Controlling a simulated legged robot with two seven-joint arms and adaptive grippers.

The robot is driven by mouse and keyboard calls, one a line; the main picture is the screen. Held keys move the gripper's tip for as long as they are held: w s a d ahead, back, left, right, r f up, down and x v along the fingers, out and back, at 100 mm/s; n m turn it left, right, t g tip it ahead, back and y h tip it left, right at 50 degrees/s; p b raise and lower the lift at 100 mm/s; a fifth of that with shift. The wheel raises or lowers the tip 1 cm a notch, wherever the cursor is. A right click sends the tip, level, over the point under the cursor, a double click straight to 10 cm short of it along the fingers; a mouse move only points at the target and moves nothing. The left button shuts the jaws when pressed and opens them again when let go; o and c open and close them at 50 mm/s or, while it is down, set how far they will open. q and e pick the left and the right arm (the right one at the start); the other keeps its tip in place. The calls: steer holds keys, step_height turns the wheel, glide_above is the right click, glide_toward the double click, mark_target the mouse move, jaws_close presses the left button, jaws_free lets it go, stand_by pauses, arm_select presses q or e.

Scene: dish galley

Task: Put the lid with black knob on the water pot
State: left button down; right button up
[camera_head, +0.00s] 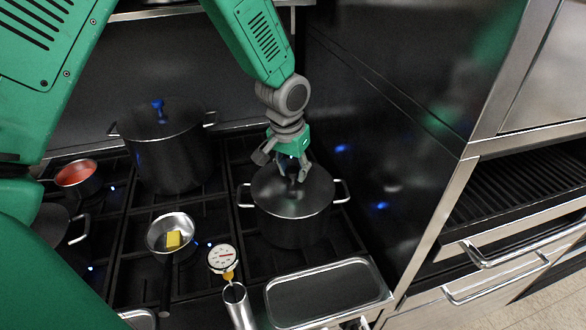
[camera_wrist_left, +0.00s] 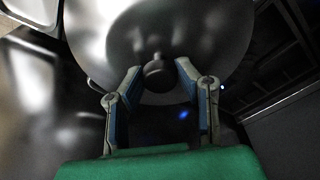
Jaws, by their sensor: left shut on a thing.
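A dark, shiny round lid (camera_head: 275,199) is over a black pot (camera_head: 291,232) with two steel side handles, on the right of the stove. It looks level and at the rim; I cannot tell whether it rests fully on it. My left gripper (camera_head: 292,175) reaches down from above and is shut on the lid's black knob. In the left wrist view the knob (camera_wrist_left: 158,75) shows between the two fingers (camera_wrist_left: 155,82), with the lid's grey surface (camera_wrist_left: 205,35) around it. The pot's inside is hidden. My right gripper is not in view.
A tall pot with a blue-knobbed lid (camera_head: 160,112) stands at back left. A small pan with a yellow block (camera_head: 173,240), a red-filled pan (camera_head: 75,174), a dial thermometer (camera_head: 222,259) and a steel tray (camera_head: 328,294) are nearby. A dark wall (camera_head: 375,150) is close on the right.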

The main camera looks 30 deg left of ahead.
arm_select(q)
steer(key=c, duration=1.1)
jaws_free()
steer(key=shift+o, duration=0.4)
steer(key=o, duration=0.4)
steer(key=shift+r, duration=3.5)
